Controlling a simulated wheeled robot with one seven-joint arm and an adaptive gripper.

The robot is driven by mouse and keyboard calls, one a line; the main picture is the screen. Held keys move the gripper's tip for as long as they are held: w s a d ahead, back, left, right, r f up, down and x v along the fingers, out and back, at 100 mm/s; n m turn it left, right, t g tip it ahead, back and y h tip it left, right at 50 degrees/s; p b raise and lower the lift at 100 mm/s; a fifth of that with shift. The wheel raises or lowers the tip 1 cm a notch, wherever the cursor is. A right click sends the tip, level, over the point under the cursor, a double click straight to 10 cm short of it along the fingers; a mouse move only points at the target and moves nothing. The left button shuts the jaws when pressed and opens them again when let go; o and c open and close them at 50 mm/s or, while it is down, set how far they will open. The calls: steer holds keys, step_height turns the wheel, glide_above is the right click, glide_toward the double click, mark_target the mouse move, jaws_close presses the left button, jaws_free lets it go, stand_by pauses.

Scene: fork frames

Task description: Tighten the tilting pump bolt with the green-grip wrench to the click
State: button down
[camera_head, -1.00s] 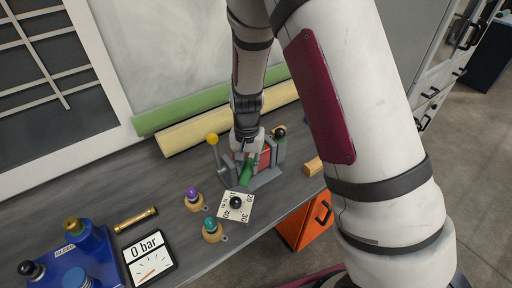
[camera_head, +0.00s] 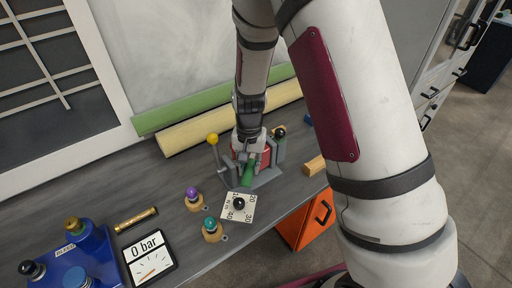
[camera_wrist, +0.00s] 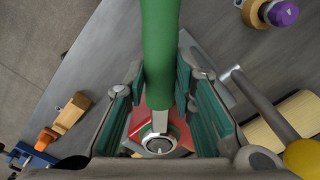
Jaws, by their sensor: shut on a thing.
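The green-grip wrench (camera_head: 249,174) is in my gripper (camera_head: 250,157), low over the grey and red fixture on the bench. In the wrist view its green grip (camera_wrist: 160,52) runs down from the top between the teal-padded fingers of my gripper (camera_wrist: 168,108). My gripper is shut on it. Below the grip's lower end shows a round metal head (camera_wrist: 158,144) with a light mark, in front of red parts. I cannot tell whether this is the bolt or the wrench's head. The red pump part (camera_head: 265,158) sits in the grey bracket (camera_head: 267,177), partly hidden by my gripper.
A dial card (camera_head: 231,214) with a black knob lies in front of the fixture. A yellow-ball lever (camera_head: 213,140) stands left of it. Purple (camera_head: 191,191) and teal (camera_head: 209,223) knobs, a 0 bar gauge (camera_head: 150,257) and a wooden block (camera_head: 315,165) are nearby.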

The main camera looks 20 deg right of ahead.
steer(key=shift+r+p, duration=1.25)
steer(key=shift+r, duration=1.4)
stand_by(2.0)
steer(key=shift+r+p, duration=0.55)
steer(key=shift+r, duration=1.4)
steer(key=s+r+p, duration=0.1)
steer(key=s+a+r+p, duration=0.1)
steer(key=s, duration=0.1)
steer(key=s+a+r+p, duration=0.1)
steer(key=shift+s+a, duration=0.1)
steer(key=shift+s, duration=0.15)
steer(key=shift+w, duration=0.1)
